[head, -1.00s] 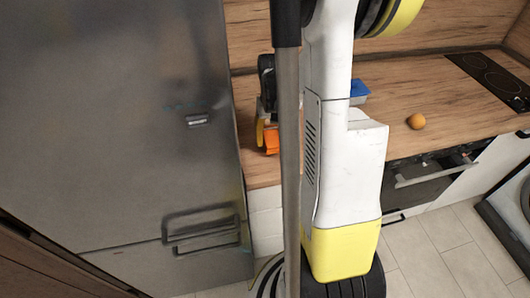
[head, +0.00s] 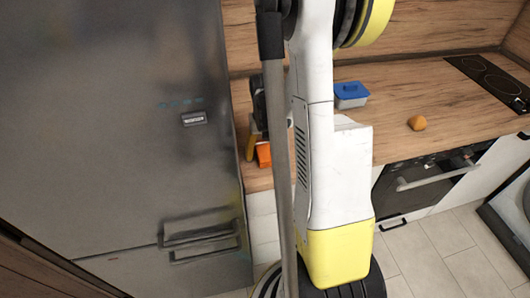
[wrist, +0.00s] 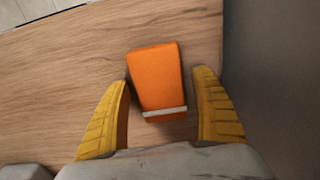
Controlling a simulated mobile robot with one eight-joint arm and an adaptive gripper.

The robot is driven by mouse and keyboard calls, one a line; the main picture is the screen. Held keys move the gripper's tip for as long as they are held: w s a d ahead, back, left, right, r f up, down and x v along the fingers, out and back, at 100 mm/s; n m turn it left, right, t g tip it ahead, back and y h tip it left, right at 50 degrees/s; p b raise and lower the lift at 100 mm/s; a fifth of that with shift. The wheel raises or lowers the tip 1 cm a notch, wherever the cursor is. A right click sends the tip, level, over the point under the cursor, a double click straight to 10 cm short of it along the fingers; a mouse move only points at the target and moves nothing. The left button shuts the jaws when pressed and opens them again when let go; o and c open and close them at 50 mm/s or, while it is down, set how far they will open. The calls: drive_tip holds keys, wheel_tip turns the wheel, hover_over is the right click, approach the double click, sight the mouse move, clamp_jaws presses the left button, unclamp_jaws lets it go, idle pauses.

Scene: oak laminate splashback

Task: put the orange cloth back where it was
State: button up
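The orange cloth (head: 263,155) is at the left end of the wooden counter, beside the fridge. In the wrist view the cloth (wrist: 156,75) looks like a folded block with a pale stripe near its lower end, seen against the counter. My gripper (wrist: 162,78) is open, with one yellow finger on each side of the cloth. A gap shows on the right; the left finger is very close to the cloth's edge, and I cannot tell whether it touches. In the head view my arm hides part of the gripper (head: 251,145).
The grey fridge (head: 120,150) stands close on the left and borders the counter (head: 400,90). A blue-lidded tub (head: 350,95) and an orange-brown round item (head: 417,123) stand right of my arm. A black hob (head: 490,80) is at far right. Counter between them is clear.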

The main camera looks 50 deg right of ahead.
sight(265, 149)
wheel_tip(265, 149, up, 12)
drive_tip(key=p, duration=0.4)
drive_tip(key=shift+r, duration=0.2)
idle(0.5)
